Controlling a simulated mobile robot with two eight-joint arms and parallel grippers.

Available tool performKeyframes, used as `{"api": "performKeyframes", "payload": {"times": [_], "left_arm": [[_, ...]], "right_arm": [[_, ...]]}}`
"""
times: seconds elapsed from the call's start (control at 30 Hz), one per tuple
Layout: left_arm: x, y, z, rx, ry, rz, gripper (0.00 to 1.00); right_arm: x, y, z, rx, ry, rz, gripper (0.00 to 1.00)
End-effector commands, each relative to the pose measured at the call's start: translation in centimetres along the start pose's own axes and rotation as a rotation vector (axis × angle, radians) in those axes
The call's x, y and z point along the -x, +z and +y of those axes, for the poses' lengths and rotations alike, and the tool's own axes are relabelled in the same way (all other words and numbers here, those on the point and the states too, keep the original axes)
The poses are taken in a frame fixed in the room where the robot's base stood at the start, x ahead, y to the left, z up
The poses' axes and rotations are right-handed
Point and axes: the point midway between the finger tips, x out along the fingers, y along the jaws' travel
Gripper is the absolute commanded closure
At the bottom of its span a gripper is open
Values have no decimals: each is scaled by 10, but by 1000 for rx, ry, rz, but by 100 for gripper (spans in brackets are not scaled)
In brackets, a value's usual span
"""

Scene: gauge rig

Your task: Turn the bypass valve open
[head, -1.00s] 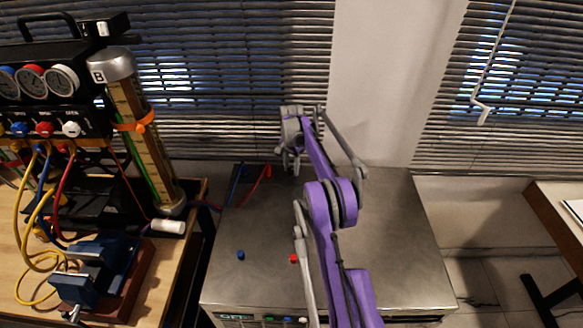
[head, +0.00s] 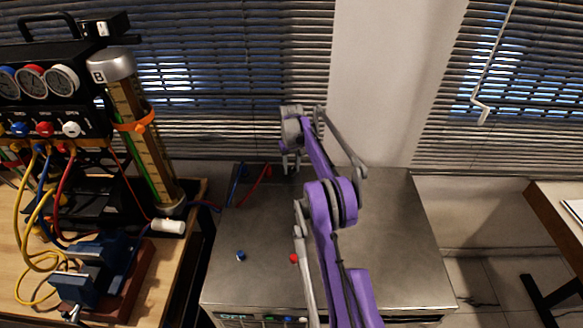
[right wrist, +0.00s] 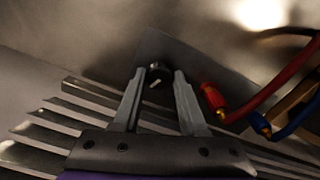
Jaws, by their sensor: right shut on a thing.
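The bypass valve appears as a small dark round knob with a pale mark (right wrist: 158,72) on a grey plate (right wrist: 208,66) in the right wrist view. My right gripper (right wrist: 159,76) has its two fingers on either side of this knob and is shut on it. In the head view my right gripper (head: 291,164) points down at the back of the metal cabinet, and the knob is hidden there. My left gripper is not in view.
Red (right wrist: 285,78) and blue (right wrist: 298,117) hoses end close to the right finger. The metal-topped cabinet (head: 390,250) is mostly clear, with small blue (head: 240,256) and red (head: 294,258) knobs. A gauge rig (head: 45,85) and a vise (head: 85,275) stand left.

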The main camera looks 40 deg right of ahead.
Motion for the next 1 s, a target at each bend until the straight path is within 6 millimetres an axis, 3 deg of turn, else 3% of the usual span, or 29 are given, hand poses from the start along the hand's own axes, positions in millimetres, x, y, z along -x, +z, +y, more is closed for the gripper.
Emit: {"api": "performKeyframes", "payload": {"times": [0.5, 1.0], "left_arm": [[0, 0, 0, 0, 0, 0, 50], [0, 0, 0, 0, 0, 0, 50]], "right_arm": [[1, 0, 0, 359, 0, 2, 100], [1, -1, 0, 440, 1, 2, 100]]}}
